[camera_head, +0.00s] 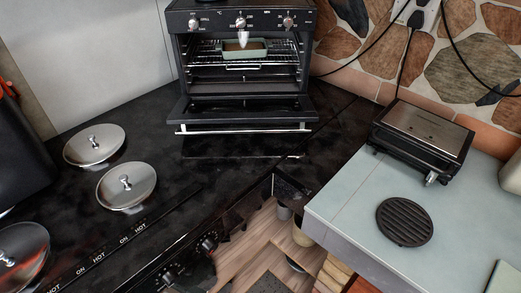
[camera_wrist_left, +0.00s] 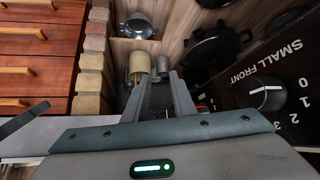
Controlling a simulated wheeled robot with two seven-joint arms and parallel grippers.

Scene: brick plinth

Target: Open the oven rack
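A small black toaster oven (camera_head: 242,60) stands at the top middle of the head view. Its glass door (camera_head: 243,108) is folded down open, with a pale handle bar (camera_head: 245,129) along its front edge. A wire rack (camera_head: 213,56) sits inside the oven, and a green rectangular dish (camera_head: 257,49) rests on it. My left gripper (camera_wrist_left: 160,76) shows in the wrist view, its two fingers apart with nothing between them. It is over the floor area by the stove's front knobs, away from the oven. I cannot make it out clearly in the head view. My right gripper is not visible.
A black counter (camera_head: 150,190) carries several lidded burners, one with a silver lid (camera_head: 126,186). A grill (camera_head: 420,136) and a round black trivet (camera_head: 404,222) sit on the pale counter (camera_head: 340,200). Stove knobs (camera_wrist_left: 268,94) are right of my left gripper; wooden drawers (camera_wrist_left: 36,55) are left.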

